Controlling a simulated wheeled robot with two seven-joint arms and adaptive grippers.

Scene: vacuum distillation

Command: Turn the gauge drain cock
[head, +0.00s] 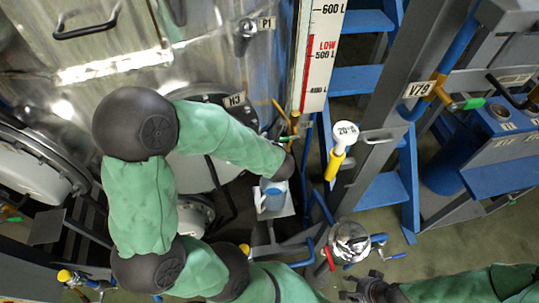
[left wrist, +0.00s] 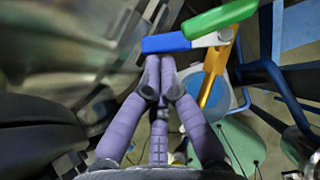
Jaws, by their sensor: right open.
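The gauge drain cock (head: 289,138) is below the white level scale in the head view. In the left wrist view its handle (left wrist: 222,18) has a green end and a blue end, above a yellow pipe (left wrist: 213,80). My left gripper (left wrist: 159,62) has its fingers drawn together, tips right at the lower edge of the blue end; I cannot tell whether they touch. In the head view my left forearm hides most of that hand. My right gripper (head: 362,286) is open and empty at the bottom, far from the cock.
A white-topped yellow valve (head: 338,155) and a blue-railed frame are to the right. A metal vessel top (head: 350,240) is near my right gripper.

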